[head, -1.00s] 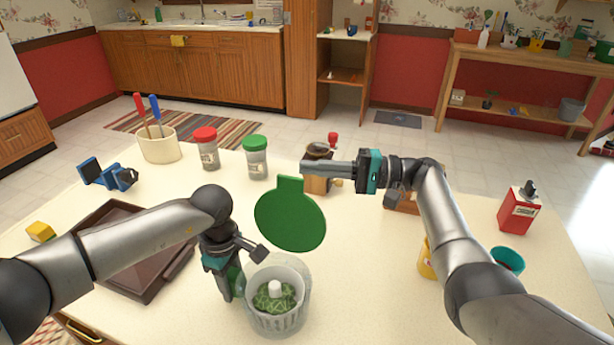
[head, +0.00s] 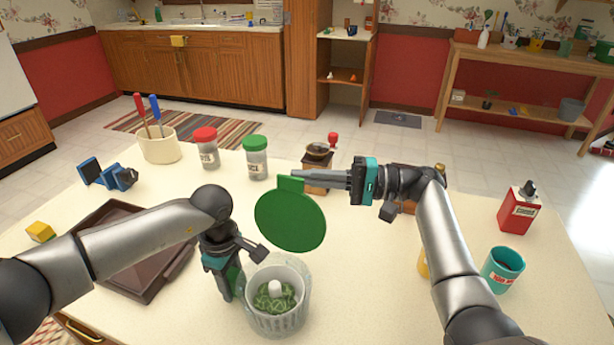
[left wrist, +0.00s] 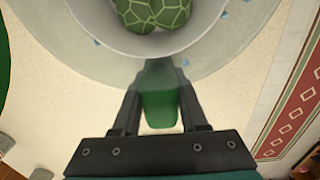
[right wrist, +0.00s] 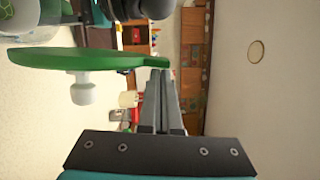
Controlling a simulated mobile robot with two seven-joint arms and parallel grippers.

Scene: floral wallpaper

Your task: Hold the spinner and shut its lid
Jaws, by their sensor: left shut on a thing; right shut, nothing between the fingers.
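The spinner (head: 292,325) is a clear bowl with a white basket holding green leafy pieces, at the front middle of the table. Its round green lid (head: 290,221) stands open and tilted up behind the bowl, with a tab at its top. My left gripper (left wrist: 160,100) is shut on the spinner's green handle (left wrist: 159,110) at the bowl's left side. My right gripper (head: 296,174) is shut and empty, its tips right by the lid's tab. In the right wrist view the lid (right wrist: 85,59) shows edge-on with a white knob. Whether the tips touch the tab is unclear.
A brown tray (head: 113,275) lies left, under my left arm. Red-capped (head: 207,150) and green-capped (head: 256,160) jars and a coffee grinder (head: 317,178) stand behind the lid.

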